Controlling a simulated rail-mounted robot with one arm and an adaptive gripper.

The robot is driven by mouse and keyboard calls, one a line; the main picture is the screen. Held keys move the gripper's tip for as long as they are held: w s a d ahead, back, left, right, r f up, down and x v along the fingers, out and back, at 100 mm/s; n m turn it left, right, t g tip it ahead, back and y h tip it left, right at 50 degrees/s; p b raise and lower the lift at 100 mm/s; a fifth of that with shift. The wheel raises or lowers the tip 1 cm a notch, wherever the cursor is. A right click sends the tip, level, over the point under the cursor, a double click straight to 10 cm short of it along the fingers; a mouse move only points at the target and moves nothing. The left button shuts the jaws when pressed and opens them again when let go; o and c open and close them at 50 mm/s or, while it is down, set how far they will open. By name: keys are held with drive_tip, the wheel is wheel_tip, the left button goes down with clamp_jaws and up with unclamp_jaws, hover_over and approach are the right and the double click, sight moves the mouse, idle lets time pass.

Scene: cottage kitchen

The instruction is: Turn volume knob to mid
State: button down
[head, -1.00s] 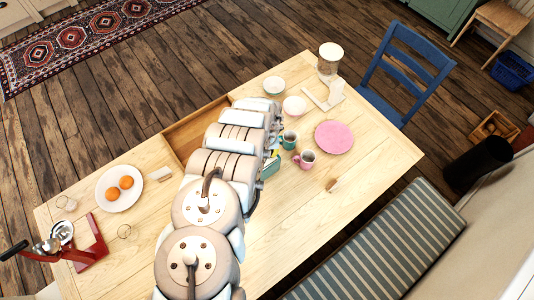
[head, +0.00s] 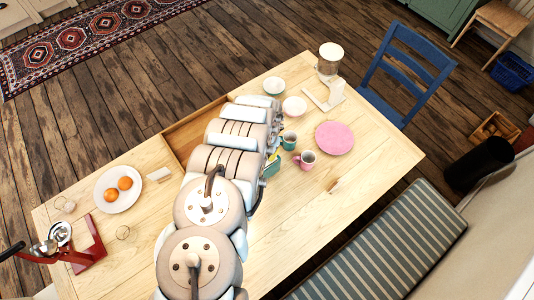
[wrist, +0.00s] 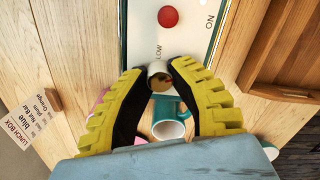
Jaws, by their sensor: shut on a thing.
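In the wrist view, my gripper (wrist: 160,74) has its yellow, black-padded fingers shut on a small round cream-and-grey knob (wrist: 157,69), one tip on each side. The knob stands on the white face of a teal-edged radio (wrist: 140,32). The word LOW is printed just above the knob, and ON is farther up to the right. A red round button (wrist: 168,17) sits above. I cannot make out a pointer mark on the knob. In the head view, my arm hides the gripper and most of the radio; only a teal bit (head: 272,168) shows.
A teal mug (wrist: 168,121) stands close below the fingers in the wrist view; it also shows in the head view (head: 289,141) with a pink mug (head: 305,160). A pink plate (head: 334,138) lies right.

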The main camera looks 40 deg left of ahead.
idle(0.4)
drive_tip(key=c, duration=0.8)
unclamp_jaws()
drive_tip(key=shift+r, duration=5.85)
drive_tip(key=shift+r, duration=0.1)
drive_tip(key=shift+w, duration=0.1)
